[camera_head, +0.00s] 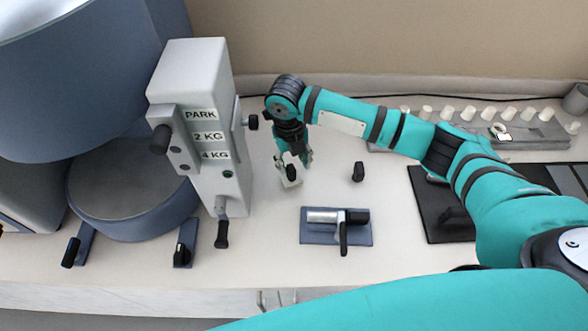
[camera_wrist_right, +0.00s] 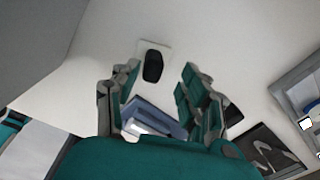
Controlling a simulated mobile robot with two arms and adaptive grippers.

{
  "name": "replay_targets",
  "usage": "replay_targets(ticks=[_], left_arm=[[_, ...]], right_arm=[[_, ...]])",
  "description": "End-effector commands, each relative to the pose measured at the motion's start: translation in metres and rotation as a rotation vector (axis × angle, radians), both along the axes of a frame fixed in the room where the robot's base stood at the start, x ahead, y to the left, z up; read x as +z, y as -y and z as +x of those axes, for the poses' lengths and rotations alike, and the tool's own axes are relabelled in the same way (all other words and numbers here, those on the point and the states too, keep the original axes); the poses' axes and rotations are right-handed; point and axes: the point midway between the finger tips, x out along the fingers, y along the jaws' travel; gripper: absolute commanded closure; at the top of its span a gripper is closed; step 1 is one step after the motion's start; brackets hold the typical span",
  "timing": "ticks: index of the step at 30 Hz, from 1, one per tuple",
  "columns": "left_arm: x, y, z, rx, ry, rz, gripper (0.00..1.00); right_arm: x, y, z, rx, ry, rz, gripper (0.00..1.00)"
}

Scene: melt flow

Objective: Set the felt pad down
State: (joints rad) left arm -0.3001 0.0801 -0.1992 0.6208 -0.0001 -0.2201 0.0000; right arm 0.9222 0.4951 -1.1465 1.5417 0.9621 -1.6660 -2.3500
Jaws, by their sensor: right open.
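The felt pad appears to be the small pale pad (camera_head: 292,183) with a black grip on top, in front of the grey tower in the head view. In the right wrist view the pad (camera_wrist_right: 145,47) lies flat on the white bench, just beyond the fingertips. My right gripper (camera_head: 294,160) points down close above the pad, with its fingers apart. I cannot tell the exact gap to the pad. My left gripper is out of view.
A grey tower (camera_head: 205,90) marked PARK, 2 KG and 4 KG stands left of the gripper. A black knob (camera_head: 358,172) stands to the right. A blue plate (camera_head: 314,238) with a metal cylinder lies in front. A rack (camera_head: 540,133) and dark tray (camera_head: 425,197) are at right.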

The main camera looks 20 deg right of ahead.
Motion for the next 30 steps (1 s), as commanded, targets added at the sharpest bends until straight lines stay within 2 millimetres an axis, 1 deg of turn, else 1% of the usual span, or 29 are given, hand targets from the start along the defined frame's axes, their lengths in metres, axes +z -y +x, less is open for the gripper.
replay_targets(ticks=[1,6,9,12,18,30], left_arm=[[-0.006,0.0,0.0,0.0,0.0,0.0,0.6],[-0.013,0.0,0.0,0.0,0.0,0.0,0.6],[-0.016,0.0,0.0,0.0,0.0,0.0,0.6],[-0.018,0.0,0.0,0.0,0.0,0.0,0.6],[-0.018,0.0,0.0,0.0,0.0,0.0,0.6],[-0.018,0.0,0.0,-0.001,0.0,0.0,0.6]], right_arm=[[0.01,0.0,0.001,0.001,0.007,0.001,0.55],[0.046,-0.003,0.001,0.0,0.005,0.001,0.55],[0.061,-0.004,0.0,0.0,0.003,0.0,0.55],[0.072,-0.005,0.0,-0.001,0.002,0.0,0.55],[0.079,-0.005,-0.001,0.0,-0.001,0.0,0.55],[0.079,-0.005,-0.001,-0.001,-0.001,0.0,0.55]])
